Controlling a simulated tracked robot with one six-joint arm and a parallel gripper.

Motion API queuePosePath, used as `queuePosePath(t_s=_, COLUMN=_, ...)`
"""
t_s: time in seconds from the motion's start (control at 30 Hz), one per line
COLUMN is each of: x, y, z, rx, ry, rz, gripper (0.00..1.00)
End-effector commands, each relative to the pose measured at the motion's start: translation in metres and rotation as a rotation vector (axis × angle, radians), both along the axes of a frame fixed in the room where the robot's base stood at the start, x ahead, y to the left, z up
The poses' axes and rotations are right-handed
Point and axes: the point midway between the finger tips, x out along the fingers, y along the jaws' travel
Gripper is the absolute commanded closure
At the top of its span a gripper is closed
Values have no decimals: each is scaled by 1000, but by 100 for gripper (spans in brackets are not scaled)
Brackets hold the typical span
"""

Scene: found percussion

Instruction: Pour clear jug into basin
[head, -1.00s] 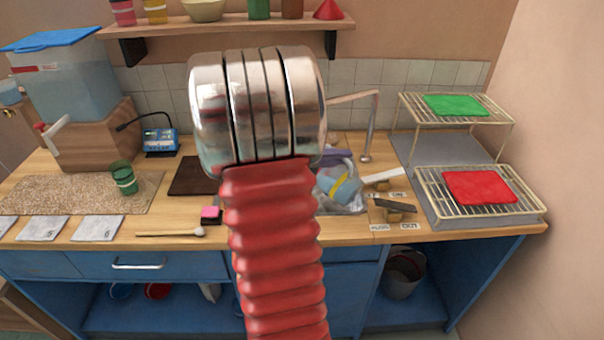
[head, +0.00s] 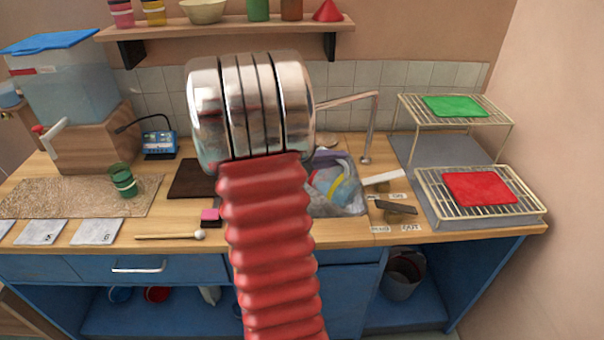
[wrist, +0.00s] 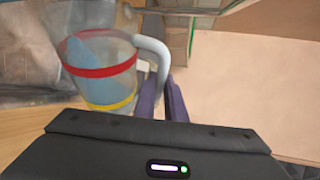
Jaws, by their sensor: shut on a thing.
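The clear jug (wrist: 100,72) has a red band, a yellow band and a pale handle, with bluish liquid inside. My gripper (wrist: 163,98) has purple fingers shut on the handle. In the head view the jug (head: 325,181) is tilted over the grey sink basin (head: 352,208), partly hidden behind my arm. The fingers show only in part there. I cannot tell whether liquid is flowing out.
The tap (head: 372,125) stands behind the basin. A wire rack with a red cloth (head: 480,188) is at right. A green cup (head: 122,180) and a water tank (head: 65,85) are at left. The counter front has a matchstick-like beater (head: 170,236).

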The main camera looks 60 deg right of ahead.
Motion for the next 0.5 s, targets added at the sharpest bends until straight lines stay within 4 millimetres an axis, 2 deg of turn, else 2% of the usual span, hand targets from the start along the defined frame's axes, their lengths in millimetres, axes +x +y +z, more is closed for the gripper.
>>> queuePosePath(t_s=0.5, x=5, y=-2, z=0, rx=9, ry=37, rz=2, gripper=100)
